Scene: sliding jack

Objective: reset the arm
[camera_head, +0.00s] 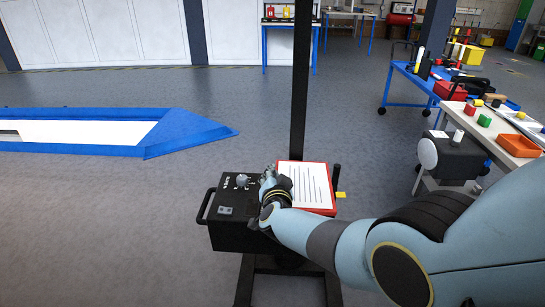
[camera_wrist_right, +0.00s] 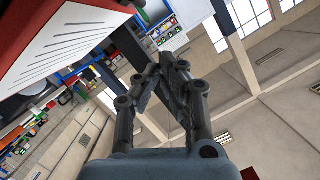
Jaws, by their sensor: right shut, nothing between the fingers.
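My right arm (camera_head: 330,235) comes in from the lower right in the head view. Its gripper (camera_head: 268,174) is over the black control box (camera_head: 228,228), next to a grey knob (camera_head: 242,180) on the box's top. In the right wrist view the gripper (camera_wrist_right: 165,75) is shut and empty, with its fingertips together. A red-edged board with a lined white sheet (camera_head: 308,186) stands just right of the gripper; it also fills the upper left of the wrist view (camera_wrist_right: 60,40). My left gripper is in neither view.
A dark post (camera_head: 300,80) rises behind the board. A blue-edged floor frame (camera_head: 185,135) lies at the left. A worktable with coloured parts and an orange tray (camera_head: 518,146) stands at the right.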

